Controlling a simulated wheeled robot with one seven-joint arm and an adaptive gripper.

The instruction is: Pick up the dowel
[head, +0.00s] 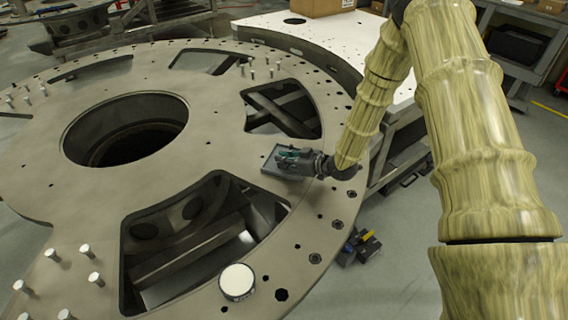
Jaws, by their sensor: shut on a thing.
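The dowel itself is mostly hidden by the fingers and too small to make out. A bit of teal shows at the jaws; I cannot tell whether it is the dowel or part of my gripper.
Several pale upright pegs (94,279) stand on the plate at the lower left, more at the top and far left. A white-topped cylinder (237,281) stands near the front edge. The plate has large openings. A white table (330,38) with a cardboard box (318,7) stands behind.

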